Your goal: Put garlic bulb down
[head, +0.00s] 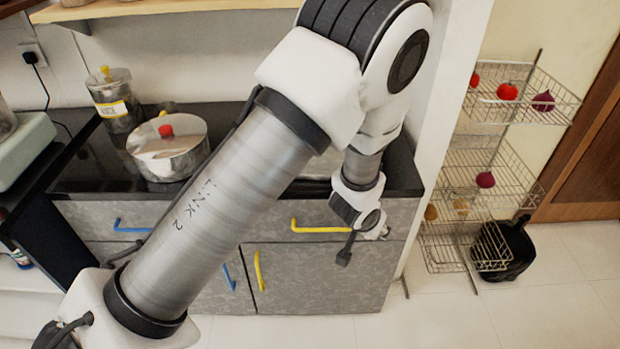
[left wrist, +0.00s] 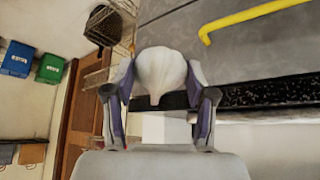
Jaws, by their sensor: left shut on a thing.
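The garlic bulb (left wrist: 161,70) is white and rounded with a short pointed tip, and it sits between the two fingers of my left gripper (left wrist: 160,88). The fingers press on it from both sides. In the head view my left gripper (head: 378,229) hangs in front of the drawer fronts, just below the counter's front edge and right of a yellow handle. I cannot clearly make out the bulb in that view. My right gripper is not in view.
The black counter (head: 401,172) holds a lidded pot (head: 168,158) and a canister (head: 114,105). A wire rack (head: 480,180) with vegetables stands at the right, beside a black bin (head: 508,250). A yellow handle (head: 320,229) juts from the drawer.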

